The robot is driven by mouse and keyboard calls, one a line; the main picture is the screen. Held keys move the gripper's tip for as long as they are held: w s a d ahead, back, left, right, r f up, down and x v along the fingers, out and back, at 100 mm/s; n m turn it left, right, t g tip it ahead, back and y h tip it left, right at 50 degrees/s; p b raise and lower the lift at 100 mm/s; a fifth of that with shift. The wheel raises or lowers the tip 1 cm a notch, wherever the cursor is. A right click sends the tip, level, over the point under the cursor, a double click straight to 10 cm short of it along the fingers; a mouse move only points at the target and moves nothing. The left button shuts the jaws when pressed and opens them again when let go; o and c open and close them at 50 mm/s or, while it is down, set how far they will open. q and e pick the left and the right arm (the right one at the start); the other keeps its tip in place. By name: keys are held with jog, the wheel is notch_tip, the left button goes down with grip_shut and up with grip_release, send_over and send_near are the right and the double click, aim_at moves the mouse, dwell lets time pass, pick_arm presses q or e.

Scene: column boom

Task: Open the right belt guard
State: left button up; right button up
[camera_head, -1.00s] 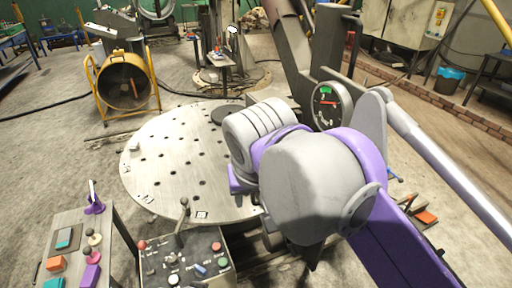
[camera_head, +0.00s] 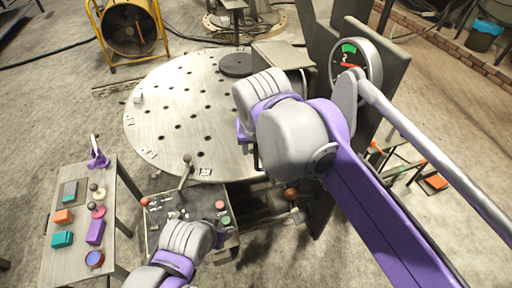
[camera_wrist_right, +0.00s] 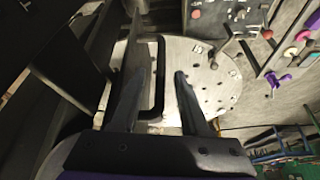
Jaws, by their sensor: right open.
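My right arm (camera_head: 290,140) reaches in from the right beside the round plate; its jaws are hidden in the head view. In the right wrist view, my right gripper (camera_wrist_right: 158,73) is open, its two dark fingers apart. A black U-shaped handle (camera_wrist_right: 157,85) shows between them; I see no grip on it. A dark panel (camera_wrist_right: 70,55) lies to the left of the handle and may be the belt guard, but I cannot tell for sure. A grey box-like cover (camera_head: 283,53) stands beside the column, partly behind my arm. My left arm (camera_head: 185,240) shows at the bottom, its jaws not clear.
The round plate with holes (camera_head: 165,120) lies left of my right arm. A control box (camera_head: 165,205) with a lever and buttons stands near my left arm. A side table (camera_head: 75,265) holds small coloured things. The column's gauge (camera_head: 357,65) is close behind my right arm.

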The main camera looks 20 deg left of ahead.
jog(key=shift+w+f, duration=0.25)
jog(key=shift+f, duration=0.2)
grip_shut()
dwell(1.2)
